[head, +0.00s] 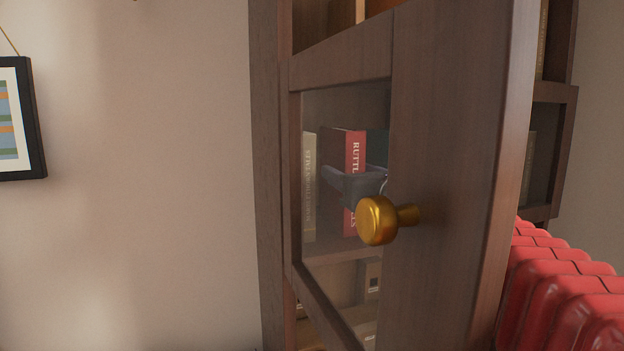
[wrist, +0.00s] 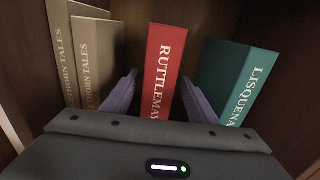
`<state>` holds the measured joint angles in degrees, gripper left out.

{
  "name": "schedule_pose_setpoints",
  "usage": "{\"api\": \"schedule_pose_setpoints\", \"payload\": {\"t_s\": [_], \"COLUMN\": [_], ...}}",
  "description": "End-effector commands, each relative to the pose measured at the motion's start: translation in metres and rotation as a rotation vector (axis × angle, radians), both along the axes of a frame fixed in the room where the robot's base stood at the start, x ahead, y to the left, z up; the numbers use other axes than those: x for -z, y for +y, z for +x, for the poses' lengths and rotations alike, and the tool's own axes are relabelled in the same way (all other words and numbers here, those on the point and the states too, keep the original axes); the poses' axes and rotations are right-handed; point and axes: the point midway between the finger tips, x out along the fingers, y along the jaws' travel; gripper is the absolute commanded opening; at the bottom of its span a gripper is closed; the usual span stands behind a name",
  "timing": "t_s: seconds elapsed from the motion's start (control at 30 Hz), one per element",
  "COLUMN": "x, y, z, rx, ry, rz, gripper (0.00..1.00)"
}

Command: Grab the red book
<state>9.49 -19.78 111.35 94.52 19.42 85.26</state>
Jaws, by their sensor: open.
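The red book (wrist: 166,70) stands upright on a cabinet shelf in the wrist view, its spine lettered "RUTTLEMAY". My gripper (wrist: 163,92) is open, with one purple-grey finger on each side of the book's spine; I cannot tell whether they touch it. In the head view the red book (head: 351,147) shows through the glass of the cabinet door. There my gripper (head: 352,184) is partly seen in front of the book's spine and hides its middle. The lower part of the book is hidden by the gripper body in the wrist view.
Beige books (wrist: 98,68) stand left of the red book and a teal book (wrist: 240,85) to its right, with gaps between. The wooden cabinet door (head: 450,150) with a brass knob (head: 377,220) stands in front in the head view. A red radiator (head: 565,295) is at the lower right.

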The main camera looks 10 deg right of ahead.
Motion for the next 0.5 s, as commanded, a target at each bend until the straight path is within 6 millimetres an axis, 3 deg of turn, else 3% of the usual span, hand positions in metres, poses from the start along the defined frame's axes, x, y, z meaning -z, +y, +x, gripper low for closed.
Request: {"api": "schedule_pose_setpoints", "payload": {"t_s": [0.3,0.5], "x": [0.000,0.000], "y": [0.009,0.011], "z": [0.034,0.042], "rx": [-0.002,-0.003], "ry": [0.001,0.000], "rz": [0.001,-0.001], "gripper": [0.53,0.53]}}
